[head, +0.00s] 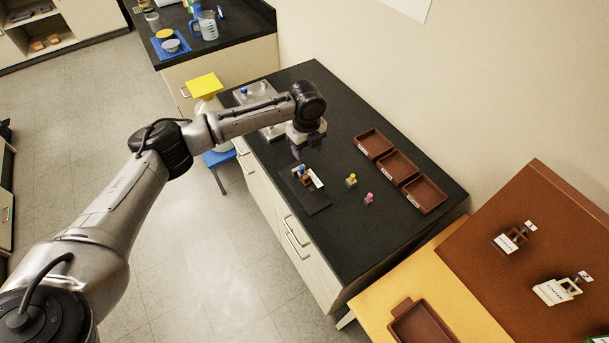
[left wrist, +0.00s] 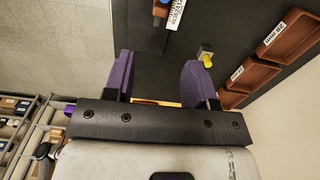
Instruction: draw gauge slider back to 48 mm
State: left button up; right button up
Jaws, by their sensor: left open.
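The gauge (head: 317,182), with a white scale strip, lies on a dark mat (head: 313,204) on the black bench. A blue-topped part (head: 301,170) and a reddish-brown block (head: 307,180) sit along it; I cannot tell which is the slider or read the scale. In the left wrist view the gauge's white strip (left wrist: 175,14) shows at the top edge, partly cut off. My left gripper (head: 297,153) is above the bench, just behind the gauge in the head view. Its purple fingers (left wrist: 158,72) are spread apart with nothing between them. My right gripper is out of view.
A yellow-topped piece (head: 351,181) and a pink-topped piece (head: 369,198) stand right of the gauge. Three brown trays (head: 400,167) line the bench's wall side. A metal plate (head: 256,94) lies behind my left arm. The bench front right is clear.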

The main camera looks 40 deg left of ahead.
aim_at(306, 176)
pick_arm(q)
notch_tip(306, 176, down, 14)
jog(key=shift+r+b, duration=0.15)
jog(key=shift+b, duration=0.2)
jog(key=shift+c, duration=0.2)
grip_shut()
dwell(0.5)
